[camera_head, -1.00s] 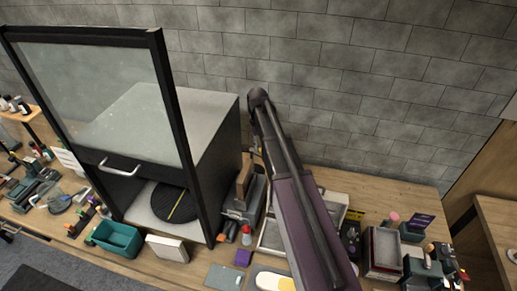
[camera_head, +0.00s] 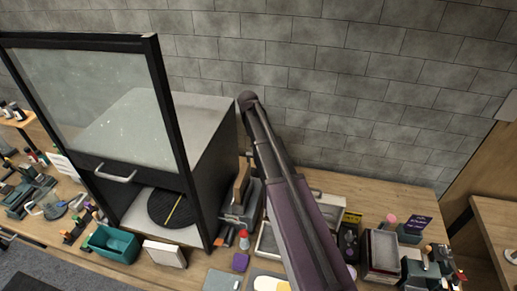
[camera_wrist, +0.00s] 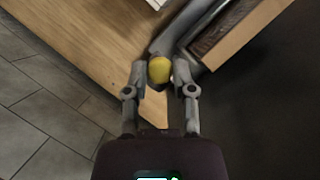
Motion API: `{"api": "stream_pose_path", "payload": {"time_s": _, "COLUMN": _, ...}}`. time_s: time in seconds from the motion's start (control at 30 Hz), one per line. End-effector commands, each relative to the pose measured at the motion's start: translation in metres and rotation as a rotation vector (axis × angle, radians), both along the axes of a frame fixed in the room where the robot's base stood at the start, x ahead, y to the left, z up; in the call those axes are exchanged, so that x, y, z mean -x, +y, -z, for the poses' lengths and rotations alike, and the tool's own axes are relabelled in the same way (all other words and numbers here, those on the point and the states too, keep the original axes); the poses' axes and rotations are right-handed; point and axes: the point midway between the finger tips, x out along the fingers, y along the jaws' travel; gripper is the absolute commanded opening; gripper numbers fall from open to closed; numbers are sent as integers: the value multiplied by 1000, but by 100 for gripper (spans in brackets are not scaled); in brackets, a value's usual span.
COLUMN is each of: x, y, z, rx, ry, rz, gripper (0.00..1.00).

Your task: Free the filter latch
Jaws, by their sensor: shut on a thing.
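In the wrist view, a yellow rounded knob (camera_wrist: 159,70) sits at the end of a grey curved lever or tube (camera_wrist: 182,28). I take it for the latch's handle, though the latch itself is not clearly seen. My gripper (camera_wrist: 159,77) is shut on the knob, one finger on each side. In the head view, my arm slants across the bench and hides part of it. My gripper and the knob cannot be made out there.
A dark cabinet (camera_head: 205,165) with a glass front panel (camera_head: 90,105) stands left of my arm, a black round plate (camera_head: 172,208) inside. A teal bin (camera_head: 112,244), a white box (camera_head: 164,254) and grey trays (camera_head: 383,250) crowd the bench. A block wall (camera_head: 330,60) rises behind.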

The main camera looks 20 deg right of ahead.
Motion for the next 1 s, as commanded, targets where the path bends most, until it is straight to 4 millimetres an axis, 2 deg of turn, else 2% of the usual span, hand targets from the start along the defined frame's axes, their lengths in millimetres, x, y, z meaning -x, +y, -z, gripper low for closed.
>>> {"api": "stream_pose_path", "payload": {"time_s": 0.07, "x": -1, "y": 0, "z": 0, "rx": -1, "ry": -3, "rz": 0, "gripper": 0}}
{"api": "stream_pose_path", "payload": {"time_s": 0.1, "x": -1, "y": 0, "z": 0, "rx": -1, "ry": -3, "rz": 0, "gripper": 42}}
{"api": "stream_pose_path", "payload": {"time_s": 0.2, "x": -1, "y": 0, "z": 0, "rx": 0, "ry": -3, "rz": 1, "gripper": 67}}
{"api": "stream_pose_path", "payload": {"time_s": 0.67, "x": 0, "y": 0, "z": 0, "rx": 0, "ry": -1, "rz": 9, "gripper": 67}}
{"api": "stream_pose_path", "payload": {"time_s": 1.0, "x": 4, "y": 2, "z": 0, "rx": -1, "ry": -1, "rz": 118, "gripper": 67}}
